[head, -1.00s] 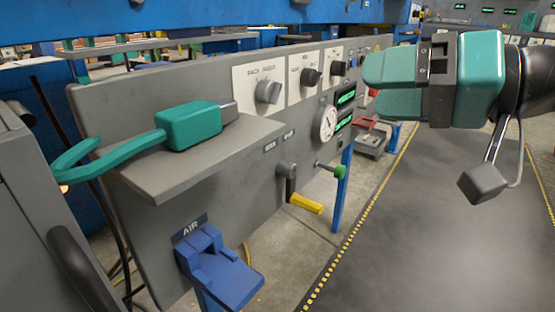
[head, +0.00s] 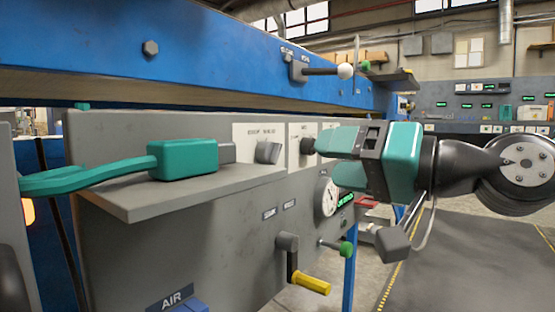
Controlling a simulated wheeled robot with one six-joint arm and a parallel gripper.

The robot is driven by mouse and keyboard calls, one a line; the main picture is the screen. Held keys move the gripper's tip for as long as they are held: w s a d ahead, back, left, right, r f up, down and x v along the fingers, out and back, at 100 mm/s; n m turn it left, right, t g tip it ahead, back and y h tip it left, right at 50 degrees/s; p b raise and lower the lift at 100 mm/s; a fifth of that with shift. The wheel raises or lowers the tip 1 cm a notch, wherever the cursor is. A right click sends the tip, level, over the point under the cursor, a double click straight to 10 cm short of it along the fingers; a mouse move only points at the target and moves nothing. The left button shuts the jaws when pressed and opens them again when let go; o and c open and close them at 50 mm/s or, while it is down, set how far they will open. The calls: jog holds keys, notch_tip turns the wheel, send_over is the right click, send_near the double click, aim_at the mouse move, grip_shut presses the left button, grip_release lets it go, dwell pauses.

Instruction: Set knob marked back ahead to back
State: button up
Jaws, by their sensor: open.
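The knob marked back ahead (head: 267,152) is dark grey and sits on a white label plate (head: 243,142) on the upper part of the grey panel. The small lettering above it is blurred in the head view, and I cannot tell which word the knob points to. My gripper (head: 333,158), with teal fingers, is to the right of the knob. It points left, with its jaws open and empty. It is apart from the knob and hides part of the panel's right side.
A grey shelf (head: 130,205) juts out left of the knob, bearing a teal tool (head: 183,160). A second black knob (head: 307,146) is close to my fingers. Below are a yellow-handled crank (head: 311,284) and a green-ended lever (head: 345,249). A blue beam (head: 150,48) runs above.

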aim_at(278, 155)
jog(key=b+x, duration=0.2)
jog(key=x, duration=0.8)
jog(key=c, duration=0.9)
